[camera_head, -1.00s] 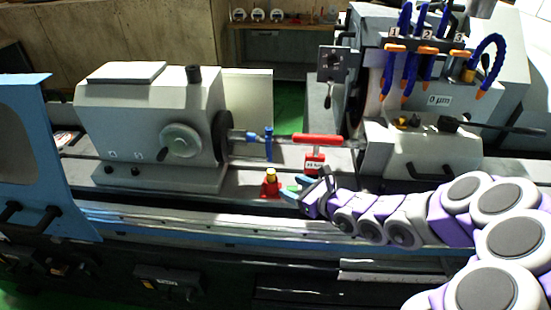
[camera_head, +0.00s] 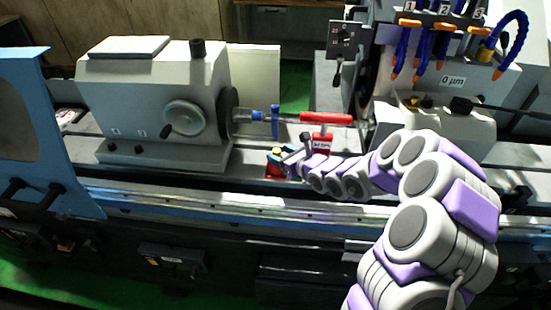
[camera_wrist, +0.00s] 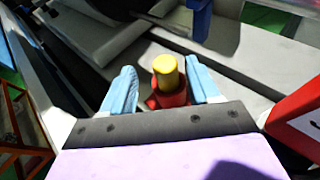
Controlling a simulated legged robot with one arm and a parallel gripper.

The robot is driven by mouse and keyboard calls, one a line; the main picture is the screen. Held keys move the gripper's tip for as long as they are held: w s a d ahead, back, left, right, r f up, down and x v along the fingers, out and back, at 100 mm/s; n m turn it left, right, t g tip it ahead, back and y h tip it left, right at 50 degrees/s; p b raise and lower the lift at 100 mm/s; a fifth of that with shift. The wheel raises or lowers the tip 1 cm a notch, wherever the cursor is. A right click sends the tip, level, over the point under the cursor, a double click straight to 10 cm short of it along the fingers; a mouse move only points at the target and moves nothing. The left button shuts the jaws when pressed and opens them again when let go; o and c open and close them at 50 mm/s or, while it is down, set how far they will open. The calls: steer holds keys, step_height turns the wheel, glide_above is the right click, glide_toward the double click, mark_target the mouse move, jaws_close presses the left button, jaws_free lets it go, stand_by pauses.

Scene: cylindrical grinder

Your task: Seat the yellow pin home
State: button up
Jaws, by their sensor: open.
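The yellow pin (camera_wrist: 166,71) stands upright in a small red holder (camera_wrist: 170,96) in the wrist view. How deep it sits cannot be told from this angle. My gripper (camera_wrist: 160,78) is open, with one light blue finger on each side of the pin and visible space between the fingers and the pin. In the head view the red holder (camera_head: 274,169) stands on the machine bed in front of the spindle line. My gripper (camera_head: 284,155) is at the holder there and hides most of the pin.
A red cylinder (camera_head: 326,118) lies along the spindle axis, beside a blue clamp (camera_head: 275,121). A labelled red block (camera_head: 323,143) is just right of my gripper and also shows in the wrist view (camera_wrist: 298,125). The grey tailstock (camera_head: 155,105) stands at the left.

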mark_target(278, 151)
steer(key=shift+w+a+f, duration=0.1)
steer(key=shift+w, duration=0.25)
steer(key=x, duration=0.4)
steer(key=shift+w+f+b, duration=0.2)
steer(key=shift+w+b, duration=0.1)
steer(key=shift+w+a, duration=0.1)
steer(key=shift+a, duration=0.15)
steer(key=shift+c, duration=0.2)
steer(key=shift+d, duration=0.25)
steer(key=c, duration=0.5)
steer(key=shift+a, duration=0.1)
jaws_close()
steer(key=shift+r, duration=0.1)
